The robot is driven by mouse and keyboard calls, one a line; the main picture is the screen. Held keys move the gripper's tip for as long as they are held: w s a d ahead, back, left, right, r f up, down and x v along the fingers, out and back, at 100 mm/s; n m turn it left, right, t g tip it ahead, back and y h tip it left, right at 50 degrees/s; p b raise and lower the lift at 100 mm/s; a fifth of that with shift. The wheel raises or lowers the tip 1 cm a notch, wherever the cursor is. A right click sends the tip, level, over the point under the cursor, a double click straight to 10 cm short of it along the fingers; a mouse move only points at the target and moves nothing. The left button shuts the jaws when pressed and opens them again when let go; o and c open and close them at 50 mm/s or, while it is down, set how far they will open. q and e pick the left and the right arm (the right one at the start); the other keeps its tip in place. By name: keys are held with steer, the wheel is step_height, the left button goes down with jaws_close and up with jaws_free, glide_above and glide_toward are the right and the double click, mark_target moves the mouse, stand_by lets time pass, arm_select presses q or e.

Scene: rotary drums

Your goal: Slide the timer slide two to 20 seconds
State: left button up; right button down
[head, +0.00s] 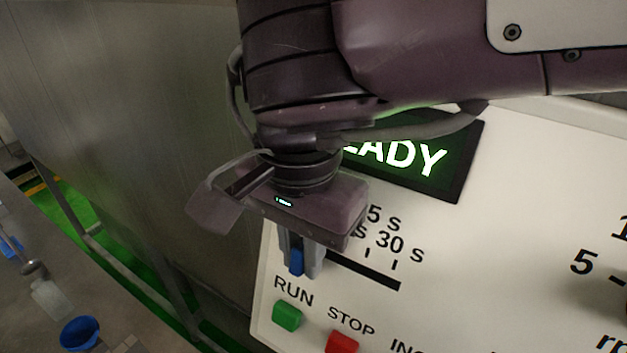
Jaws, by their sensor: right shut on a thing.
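The timer slide is a blue knob (296,262) at the left part of a black slot (372,273) on the white control panel (510,250). My right gripper (299,262) reaches down from above and is shut on this knob. The slot runs out to the right of the fingers, and its left part is hidden behind them. Above the slot, a label ending in "5 s" and the label "30 s" show. Other scale marks are covered by my gripper, so the exact setting cannot be read. My left gripper is not in view.
A green RUN button (288,315) and a red STOP button (341,342) sit just below the slot. A dark display (457,165) showing "EADY" is partly hidden by my arm. A grey metal wall (140,130) stands left; a blue bowl (80,333) is lower left.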

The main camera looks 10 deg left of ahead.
steer(key=shift+s+d, duration=0.25)
steer(key=shift+d, duration=0.4)
steer(key=shift+s+d, duration=0.2)
steer(key=shift+d, duration=0.45)
steer(key=c, duration=1.4)
jaws_free()
steer(key=shift+s, duration=0.1)
